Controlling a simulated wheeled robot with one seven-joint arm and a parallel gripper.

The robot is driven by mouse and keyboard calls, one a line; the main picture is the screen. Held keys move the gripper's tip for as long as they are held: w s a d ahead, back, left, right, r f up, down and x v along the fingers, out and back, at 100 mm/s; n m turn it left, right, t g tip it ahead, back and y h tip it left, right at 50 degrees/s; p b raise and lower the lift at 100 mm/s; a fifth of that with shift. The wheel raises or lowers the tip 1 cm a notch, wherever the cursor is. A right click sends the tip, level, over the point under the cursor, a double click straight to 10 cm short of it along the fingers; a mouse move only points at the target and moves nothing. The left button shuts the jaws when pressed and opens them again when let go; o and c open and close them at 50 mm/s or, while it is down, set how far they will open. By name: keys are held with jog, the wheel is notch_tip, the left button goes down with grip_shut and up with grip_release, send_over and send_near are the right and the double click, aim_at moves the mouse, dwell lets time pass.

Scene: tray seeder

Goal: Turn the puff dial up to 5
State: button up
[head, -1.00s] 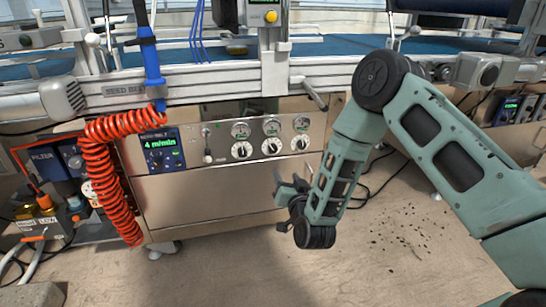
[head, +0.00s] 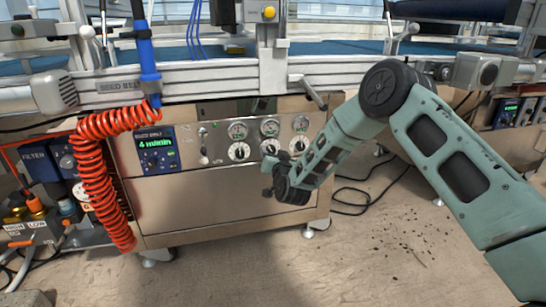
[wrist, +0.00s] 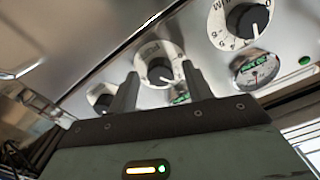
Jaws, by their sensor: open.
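Three white-rimmed dials with black knobs sit in a row on the steel panel: a left dial (head: 239,151), a middle dial (head: 270,147) and a right dial (head: 301,142). My gripper (head: 269,165) is just below and in front of the middle dial, open and empty. In the wrist view, the panel looks upside down. One dial (wrist: 160,65) shows between the open fingers (wrist: 160,88), another dial (wrist: 247,18) lies up and right, and a third is partly hidden behind the left finger. Contact is not visible.
Round gauges (head: 269,127) sit above the dials. A speed display (head: 157,142) reading 4 m/min and a small lever (head: 203,150) are to the left. A metal handle (head: 314,93) juts out above right. A coiled red hose (head: 92,180) hangs at the left.

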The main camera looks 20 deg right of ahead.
jog(key=c, duration=1)
jog(key=shift+o, duration=0.2)
jog(key=shift+m, duration=0.4)
jog(key=m+p, duration=0.1)
jog(key=m, duration=0.2)
jog(key=shift+m, duration=0.3)
jog(key=m, duration=0.4)
jog(key=shift+m, duration=0.3)
jog(key=m, duration=0.4)
jog(key=shift+m+p, duration=0.3)
jog(key=shift+p, duration=0.1)
jog(key=shift+m, duration=2.1)
